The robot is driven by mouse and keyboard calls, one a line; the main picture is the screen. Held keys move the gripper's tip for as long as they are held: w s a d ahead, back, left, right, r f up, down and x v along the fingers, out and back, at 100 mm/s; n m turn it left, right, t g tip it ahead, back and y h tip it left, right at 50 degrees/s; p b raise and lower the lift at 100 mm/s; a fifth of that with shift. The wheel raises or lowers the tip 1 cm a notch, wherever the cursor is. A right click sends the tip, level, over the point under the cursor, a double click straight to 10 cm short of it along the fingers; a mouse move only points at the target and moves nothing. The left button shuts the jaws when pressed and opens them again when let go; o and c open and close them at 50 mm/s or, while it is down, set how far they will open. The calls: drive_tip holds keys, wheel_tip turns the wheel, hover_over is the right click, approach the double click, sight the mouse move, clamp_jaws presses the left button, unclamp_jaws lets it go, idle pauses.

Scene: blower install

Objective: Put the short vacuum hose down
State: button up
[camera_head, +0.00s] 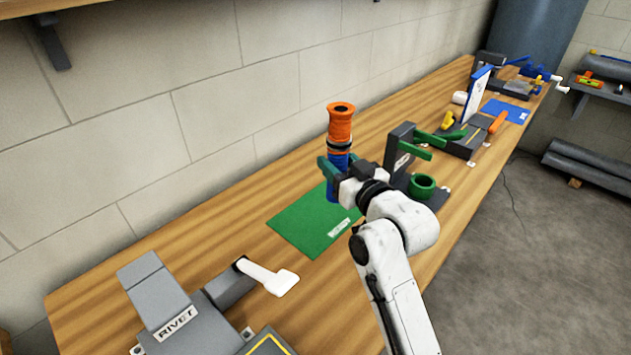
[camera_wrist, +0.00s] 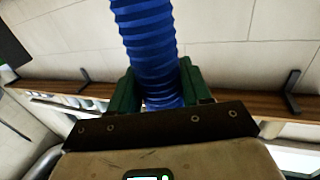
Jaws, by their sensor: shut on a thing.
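The short vacuum hose is a ribbed blue tube (camera_head: 337,188) with an orange end piece (camera_head: 341,125) and a dark band on top. My gripper (camera_head: 335,170) is shut around the blue part in the head view. The hose stands upright over the green mat (camera_head: 300,222); I cannot tell if its lower end touches the mat. In the wrist view the ribbed blue hose (camera_wrist: 148,45) runs up out of the frame from between the green fingers of my gripper (camera_wrist: 158,92). Its orange end is outside that view.
A grey rivet station (camera_head: 165,300) with a white handle (camera_head: 268,276) is at the near left. A dark fixture with green clamps (camera_head: 402,150) and a green ring (camera_head: 422,186) stands just right of the mat. More tools and a blue mat (camera_head: 508,111) lie farther along the bench.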

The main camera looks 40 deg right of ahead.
drive_tip(key=w+d+f+p, duration=0.2)
drive_tip(key=w+f, duration=0.5)
drive_tip(key=f, duration=0.3)
drive_tip(key=shift+w+f, duration=0.15)
drive_tip(key=shift+w, duration=0.25)
drive_tip(key=shift+f+b, duration=0.4)
drive_tip(key=shift+b, duration=0.05)
drive_tip(key=shift+a+f, duration=0.1)
drive_tip(key=shift+f, duration=0.1)
